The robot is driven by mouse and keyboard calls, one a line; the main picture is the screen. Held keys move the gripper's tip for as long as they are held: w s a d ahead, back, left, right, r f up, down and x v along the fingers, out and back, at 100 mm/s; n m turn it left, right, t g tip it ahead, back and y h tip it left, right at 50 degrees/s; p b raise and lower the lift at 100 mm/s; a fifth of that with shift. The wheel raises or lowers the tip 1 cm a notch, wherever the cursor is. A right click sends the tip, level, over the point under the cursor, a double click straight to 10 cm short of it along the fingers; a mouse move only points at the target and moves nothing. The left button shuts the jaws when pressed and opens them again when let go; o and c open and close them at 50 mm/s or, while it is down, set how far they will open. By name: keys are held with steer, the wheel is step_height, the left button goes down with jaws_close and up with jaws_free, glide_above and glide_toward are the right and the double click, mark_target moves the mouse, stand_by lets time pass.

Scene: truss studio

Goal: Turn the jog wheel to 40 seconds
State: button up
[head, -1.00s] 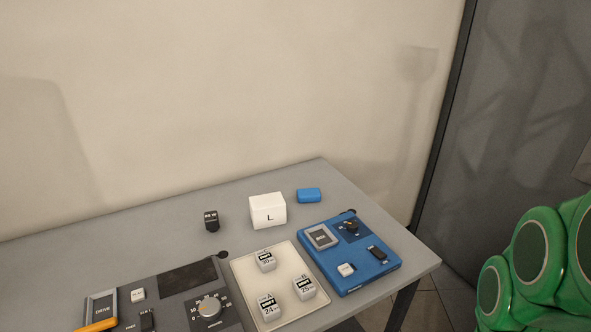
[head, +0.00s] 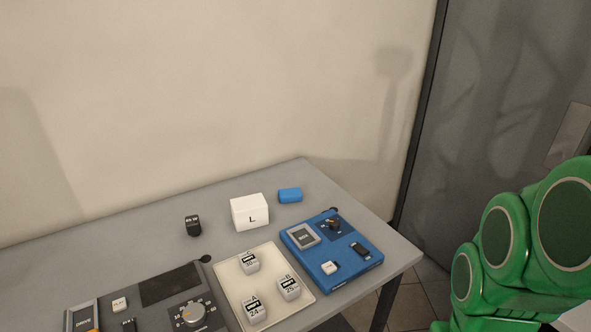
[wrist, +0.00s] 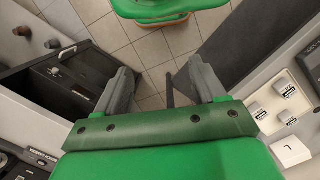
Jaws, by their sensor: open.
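The pointer setting is too small to read. My gripper (wrist: 160,84) shows in the wrist view with its two grey fingers apart and nothing between them. It is over the floor, away from the jog wheel. The gripper is not in the head view, where my green arm (head: 515,240) stands at the right, beside the table.
A cream tray (head: 232,289) with several white cubes lies right of the panel. A blue panel (head: 345,283) lies further right. A white box (head: 249,212), blue block (head: 290,195) and black block (head: 193,225) stand behind. The table's back left is clear.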

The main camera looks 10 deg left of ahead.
steer(key=shift+o, duration=0.6)
steer(key=w+a+n, duration=0.8)
steer(key=w+n, duration=0.1)
steer(key=shift+a+r+n+t, duration=0.3)
steer(key=shift+r+n, duration=0.1)
steer(key=shift+r, duration=0.05)
steer(key=n+t, duration=0.1)
steer(key=n, duration=2.2)
glide_above(193, 312)
step_height(193, 312, down, 10)
steer(key=shift+d+r, duration=0.15)
steer(key=shift+r, duration=0.1)
steer(key=shift+f, duration=3.95)
steer(key=shift+c, duration=0.5)
steer(key=c, duration=0.9)
